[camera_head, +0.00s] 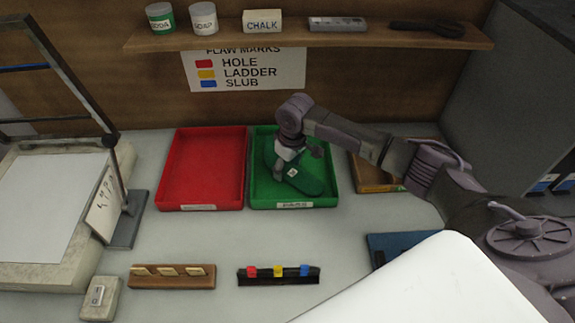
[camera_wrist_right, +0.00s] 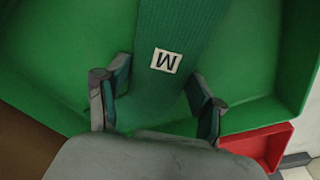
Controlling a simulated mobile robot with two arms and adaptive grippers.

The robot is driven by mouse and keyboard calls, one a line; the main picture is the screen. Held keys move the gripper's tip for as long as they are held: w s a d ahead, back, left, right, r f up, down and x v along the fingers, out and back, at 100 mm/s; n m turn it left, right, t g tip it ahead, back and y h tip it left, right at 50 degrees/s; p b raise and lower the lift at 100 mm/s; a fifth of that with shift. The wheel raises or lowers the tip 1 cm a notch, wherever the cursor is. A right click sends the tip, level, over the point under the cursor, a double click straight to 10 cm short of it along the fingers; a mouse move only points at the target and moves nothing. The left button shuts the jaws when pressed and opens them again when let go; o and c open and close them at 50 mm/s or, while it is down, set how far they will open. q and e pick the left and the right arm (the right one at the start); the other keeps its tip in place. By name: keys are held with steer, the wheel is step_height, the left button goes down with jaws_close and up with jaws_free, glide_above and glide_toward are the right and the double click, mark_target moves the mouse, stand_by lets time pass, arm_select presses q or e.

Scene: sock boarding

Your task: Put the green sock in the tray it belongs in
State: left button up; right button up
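The green sock (camera_head: 299,177) lies in the green tray (camera_head: 334,186), slanting down to the right, with a small white tag on it. In the right wrist view the sock (camera_wrist_right: 181,28) shows its tag with a letter, and the green tray (camera_wrist_right: 60,75) surrounds it. My right gripper (camera_wrist_right: 160,92) is over the sock's upper end, its fingers spread apart with the sock between or just below them. Contact with the sock cannot be told. The red tray (camera_head: 205,168) stands empty to the left of the green one. My left gripper is not in view.
A wooden tray (camera_head: 367,178) sits behind my right arm. A blue item (camera_head: 385,246) lies front right. A rack with coloured clips (camera_head: 278,277), a wooden holder (camera_head: 172,281) and a switch box (camera_head: 100,298) stand in front. A light board is left; a shelf hangs above.

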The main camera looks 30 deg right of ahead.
mark_target(291, 172)
steer(key=shift+o, duration=1.4)
step_height(291, 172, up, 12)
steer(key=s, duration=0.1)
steer(key=shift+s+d+r, duration=0.15)
steer(key=shift+s+d, duration=0.05)
steer(key=shift+d, duration=0.05)
